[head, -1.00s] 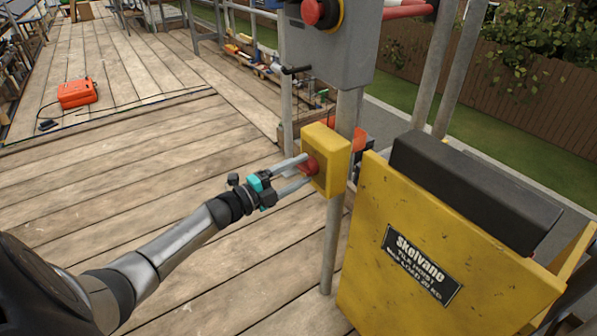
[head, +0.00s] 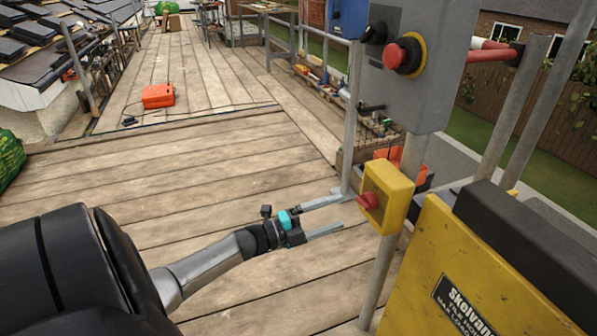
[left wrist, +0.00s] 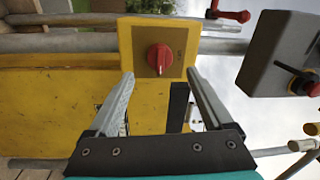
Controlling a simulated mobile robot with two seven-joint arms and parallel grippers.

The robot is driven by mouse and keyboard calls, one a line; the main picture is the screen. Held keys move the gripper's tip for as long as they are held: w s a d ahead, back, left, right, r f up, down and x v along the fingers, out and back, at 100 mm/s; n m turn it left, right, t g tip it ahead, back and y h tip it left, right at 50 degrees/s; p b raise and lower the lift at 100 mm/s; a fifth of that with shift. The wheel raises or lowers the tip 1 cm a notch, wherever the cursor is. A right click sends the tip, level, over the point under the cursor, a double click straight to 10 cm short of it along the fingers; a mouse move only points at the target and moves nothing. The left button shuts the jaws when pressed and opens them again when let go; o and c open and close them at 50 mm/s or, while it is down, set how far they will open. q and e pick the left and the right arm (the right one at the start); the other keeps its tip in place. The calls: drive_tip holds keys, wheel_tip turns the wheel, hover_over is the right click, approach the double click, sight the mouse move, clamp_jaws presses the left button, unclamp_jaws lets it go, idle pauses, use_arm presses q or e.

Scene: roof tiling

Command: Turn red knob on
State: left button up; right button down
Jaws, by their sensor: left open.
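The red knob (head: 368,201) sits on the front of a small yellow switch box (head: 398,197) fixed to a grey post. In the left wrist view the knob (left wrist: 160,57) faces me, its grip bar roughly upright in that picture. Marks on the plate beside it are too small to read. My left gripper (head: 340,212) is open and empty, left of the knob and apart from it. In the left wrist view its two fingers (left wrist: 160,74) point toward the box, either side of the knob's line. My right gripper is not in view.
A grey control box (head: 425,60) with a red button (head: 404,54) hangs above the switch. A yellow hoist bin (head: 425,265) stands right of the post. An orange case (head: 158,96) lies on the plank deck.

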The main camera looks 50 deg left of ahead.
use_arm(q)
drive_tip(key=p+v, duration=0.1)
drive_tip(key=v, duration=0.7)
drive_tip(key=shift+s+p, duration=0.25)
drive_tip(key=shift+p, duration=0.15)
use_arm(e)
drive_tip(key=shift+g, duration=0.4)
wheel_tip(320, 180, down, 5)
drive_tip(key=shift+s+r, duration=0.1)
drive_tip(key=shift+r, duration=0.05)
